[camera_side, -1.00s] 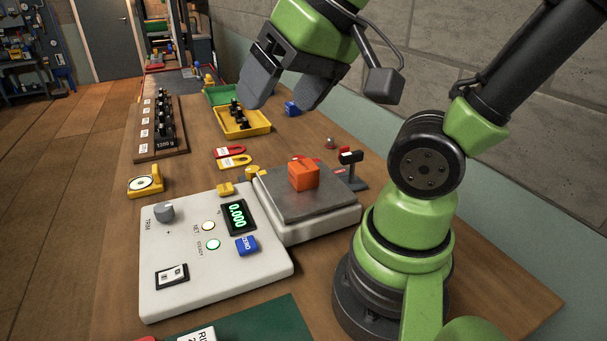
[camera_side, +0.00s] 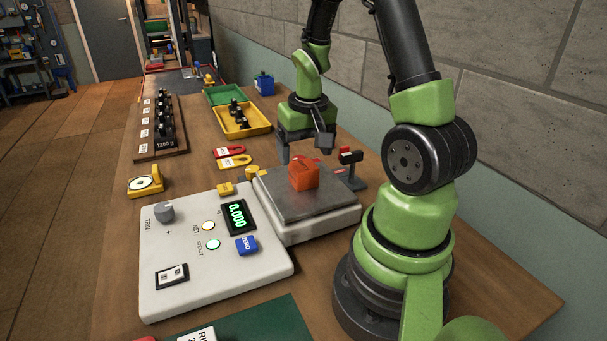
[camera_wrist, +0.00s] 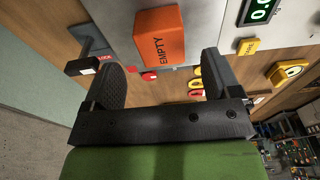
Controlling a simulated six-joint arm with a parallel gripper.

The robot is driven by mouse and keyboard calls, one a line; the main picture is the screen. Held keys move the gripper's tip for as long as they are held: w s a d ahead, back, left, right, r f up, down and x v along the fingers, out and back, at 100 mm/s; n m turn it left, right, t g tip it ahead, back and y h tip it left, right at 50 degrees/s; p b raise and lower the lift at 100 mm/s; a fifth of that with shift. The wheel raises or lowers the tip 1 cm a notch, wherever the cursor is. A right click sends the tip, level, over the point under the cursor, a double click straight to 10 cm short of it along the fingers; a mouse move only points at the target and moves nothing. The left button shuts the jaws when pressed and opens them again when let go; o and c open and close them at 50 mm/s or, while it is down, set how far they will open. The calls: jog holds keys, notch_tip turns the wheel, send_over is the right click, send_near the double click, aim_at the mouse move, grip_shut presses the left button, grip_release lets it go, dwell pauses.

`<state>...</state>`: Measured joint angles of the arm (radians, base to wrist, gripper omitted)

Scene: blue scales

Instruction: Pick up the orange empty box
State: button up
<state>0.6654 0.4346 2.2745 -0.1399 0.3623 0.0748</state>
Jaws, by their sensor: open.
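The orange box (camera_side: 303,174) sits on the metal plate (camera_side: 318,201) of the scale, and the display (camera_side: 238,217) reads 0.000. In the wrist view the orange box (camera_wrist: 159,36), marked EMPTY, lies beyond the fingertips, roughly in line with the gap between them. My gripper (camera_side: 303,158) is just behind the box in the side view, fingers pointing down. In the wrist view my gripper (camera_wrist: 163,72) is open with nothing between its two dark fingers. The box partly hides the far finger area in the side view.
A small dark post (camera_side: 349,168) with a red part stands right of the plate. Red and yellow tags (camera_side: 233,157), a yellow tray (camera_side: 242,121) with black weights and a blue container (camera_side: 264,84) lie behind. The scale's control panel (camera_side: 187,257) is in front.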

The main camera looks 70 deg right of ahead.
aim_at(304, 166)
jog(key=shift+w+d+f, duration=0.1)
jog(key=shift+f, duration=1.4)
jog(key=shift+w+f, duration=0.1)
jog(key=shift+f, duration=1.35)
jog(key=shift+c, duration=0.2)
jog(key=c, duration=1)
